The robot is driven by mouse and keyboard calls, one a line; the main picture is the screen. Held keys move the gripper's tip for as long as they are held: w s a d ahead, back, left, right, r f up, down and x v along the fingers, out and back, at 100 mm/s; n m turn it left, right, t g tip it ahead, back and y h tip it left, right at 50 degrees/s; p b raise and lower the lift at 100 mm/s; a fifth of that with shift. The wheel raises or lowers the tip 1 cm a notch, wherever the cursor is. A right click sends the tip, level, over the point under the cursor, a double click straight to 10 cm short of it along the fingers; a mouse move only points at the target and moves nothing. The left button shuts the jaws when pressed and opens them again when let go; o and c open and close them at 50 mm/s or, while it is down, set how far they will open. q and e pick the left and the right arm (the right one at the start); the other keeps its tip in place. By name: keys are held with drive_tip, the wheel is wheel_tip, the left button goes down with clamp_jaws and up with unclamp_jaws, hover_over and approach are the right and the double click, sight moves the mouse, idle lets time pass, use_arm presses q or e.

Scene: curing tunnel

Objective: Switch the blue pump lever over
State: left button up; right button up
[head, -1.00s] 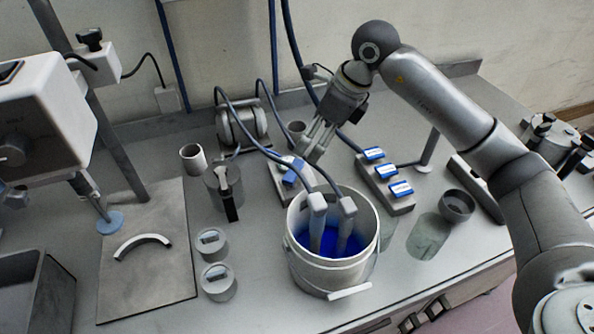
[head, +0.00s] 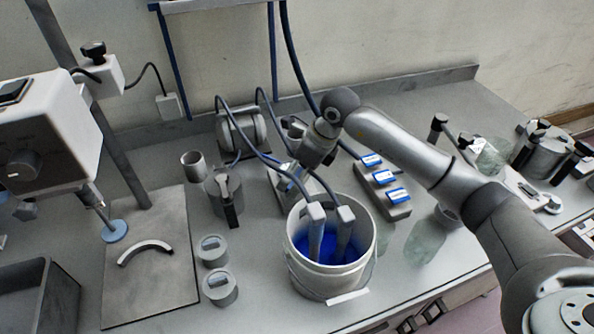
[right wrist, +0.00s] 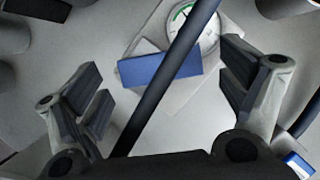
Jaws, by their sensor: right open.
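The blue pump lever (right wrist: 150,69) is a flat blue bar on a pale base with a round gauge (right wrist: 207,29), in the right wrist view. A dark hose (right wrist: 168,70) crosses in front of it. My right gripper (right wrist: 163,78) is open, its fingers to either side of the lever and apart from it. In the head view my right gripper (head: 298,170) is low over the pump base (head: 283,189), behind the white bucket, and mostly hides the lever. My left gripper is not in view.
A white bucket (head: 303,268) of blue liquid with hoses stands just in front. A strip with several blue-topped blocks (head: 383,178) lies to the right. Grey canisters (head: 220,287) and a flat plate (head: 145,285) are at left.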

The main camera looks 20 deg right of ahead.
drive_tip(key=shift+c, duration=0.3)
drive_tip(key=c, duration=1)
drive_tip(key=shift+o, duration=0.3)
drive_tip(key=shift+m, duration=0.3)
drive_tip(key=m+b, duration=0.1)
drive_tip(key=m, duration=0.1)
drive_tip(key=s+m+t+h+b, duration=0.1)
drive_tip(key=m+b, duration=0.1)
drive_tip(key=shift+d+f+h, duration=0.1)
drive_tip(key=shift+d+h, duration=0.05)
drive_tip(key=shift+h, duration=0.15)
drive_tip(key=shift+s+m+t+h+b, duration=0.1)
drive_tip(key=shift+s+m+h+b, duration=0.15)
drive_tip(key=shift+m+b, duration=0.45)
drive_tip(key=shift+s+m+t+h+b, duration=0.1)
drive_tip(key=shift+m+h+b, duration=0.3)
drive_tip(key=shift+m, duration=0.5)
drive_tip(key=shift+s+m+t+h+b, duration=0.1)
drive_tip(key=shift+s+m+h+b, duration=0.15)
drive_tip(key=shift+m+b, duration=0.45)
drive_tip(key=shift+r+m, duration=0.2)
drive_tip(key=shift+m, duration=0.1)
drive_tip(key=o, duration=1)
